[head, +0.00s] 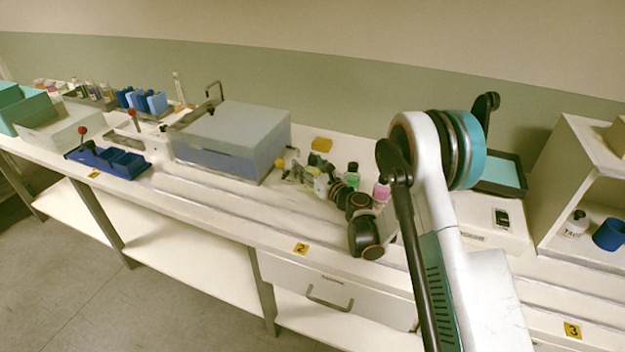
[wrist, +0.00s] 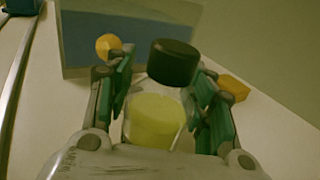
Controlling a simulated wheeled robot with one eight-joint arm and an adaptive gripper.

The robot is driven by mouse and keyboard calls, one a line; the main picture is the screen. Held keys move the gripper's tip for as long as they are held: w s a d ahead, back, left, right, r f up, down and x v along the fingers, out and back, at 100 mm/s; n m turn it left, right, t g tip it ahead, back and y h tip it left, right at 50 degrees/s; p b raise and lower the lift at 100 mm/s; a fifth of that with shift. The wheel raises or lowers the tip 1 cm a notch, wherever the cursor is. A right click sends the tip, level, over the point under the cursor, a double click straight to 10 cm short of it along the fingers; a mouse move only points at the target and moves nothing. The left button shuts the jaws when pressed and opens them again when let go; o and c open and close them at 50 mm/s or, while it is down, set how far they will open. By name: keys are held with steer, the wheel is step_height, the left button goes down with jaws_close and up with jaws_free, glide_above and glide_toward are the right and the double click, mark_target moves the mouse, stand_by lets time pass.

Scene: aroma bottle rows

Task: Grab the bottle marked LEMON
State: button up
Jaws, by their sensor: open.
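A clear bottle with yellow liquid (wrist: 155,118) and a black cap stands between the two green-padded fingers of my gripper (wrist: 163,78) in the wrist view. The fingers are spread on either side of it, with a narrow gap showing at the left. No lettering on it can be read, so the LEMON mark is not confirmed. In the head view my gripper (head: 310,172) is low over the bench, partly hiding the yellow bottle (head: 321,186). A green bottle (head: 352,174) and a pink bottle (head: 381,190) stand to its right.
A yellow block (head: 321,144) lies behind. A shelf (head: 560,180) at right holds a white bottle (head: 575,224) and a blue cup (head: 609,235).

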steer(key=shift+w+a, duration=0.4)
steer(key=shift+w, duration=0.1)
jaws_close()
steer(key=shift+r, duration=0.1)
